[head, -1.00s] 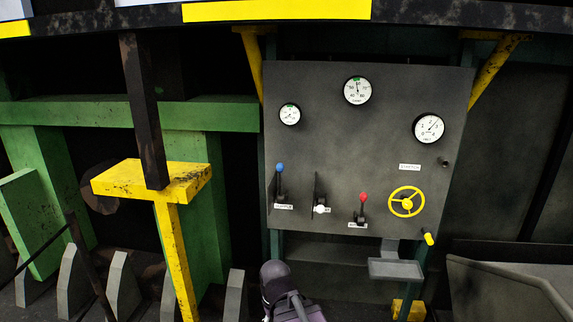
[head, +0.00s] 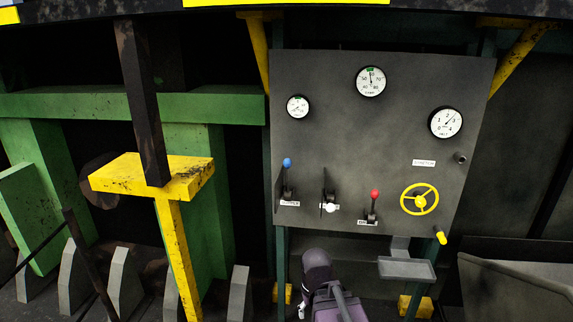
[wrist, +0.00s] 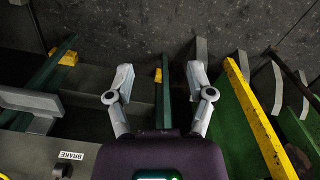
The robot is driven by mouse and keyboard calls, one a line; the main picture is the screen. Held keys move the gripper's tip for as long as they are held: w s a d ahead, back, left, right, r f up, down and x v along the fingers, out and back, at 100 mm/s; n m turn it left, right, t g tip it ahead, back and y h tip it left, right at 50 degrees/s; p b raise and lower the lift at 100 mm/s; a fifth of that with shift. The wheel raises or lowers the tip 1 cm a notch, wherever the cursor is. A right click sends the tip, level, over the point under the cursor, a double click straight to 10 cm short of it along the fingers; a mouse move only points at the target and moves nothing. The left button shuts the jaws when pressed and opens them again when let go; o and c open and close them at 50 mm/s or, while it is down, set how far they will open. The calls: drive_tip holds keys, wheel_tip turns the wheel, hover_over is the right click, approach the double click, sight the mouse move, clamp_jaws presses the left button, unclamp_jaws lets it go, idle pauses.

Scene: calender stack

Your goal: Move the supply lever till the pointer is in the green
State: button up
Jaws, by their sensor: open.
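The grey control panel (head: 390,140) is in the head view. It carries a blue-knobbed lever (head: 287,164), a white-knobbed lever (head: 330,207) and a red-knobbed lever (head: 375,196), each with a label too small to read surely. A small gauge (head: 298,107) and a middle gauge (head: 371,82) each have a green mark at the top; the middle pointer stands near its mark, the small one's is unclear. A right gauge (head: 446,123) shows no green. My gripper (wrist: 160,82) is open and empty in the wrist view, apart from the levers.
A yellow handwheel (head: 420,199) and a small tray (head: 406,270) are at the panel's lower right. A BRAKE label (wrist: 72,156) shows in the wrist view. A yellow post (head: 180,250) and green frame (head: 130,107) stand left of the panel.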

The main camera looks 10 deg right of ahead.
drive_tip(key=w, duration=0.1)
drive_tip(key=m+t+h+b, duration=0.1)
drive_tip(key=t+h+b, duration=0.4)
drive_tip(key=t, duration=1.7)
approach(288, 167)
drive_tip(key=shift+s+d+f+y+b, duration=0.15)
drive_tip(key=shift+s+y+b, duration=0.25)
drive_tip(key=shift+s+y, duration=0.15)
drive_tip(key=shift+s+d+f+y+b, duration=0.1)
drive_tip(key=shift+s+d+y+b, duration=0.05)
drive_tip(key=shift+s+y+b, duration=0.35)
drive_tip(key=shift+w, duration=0.1)
drive_tip(key=p+x, duration=0.5)
drive_tip(key=x, duration=0.8)
drive_tip(key=shift+w+r, duration=0.25)
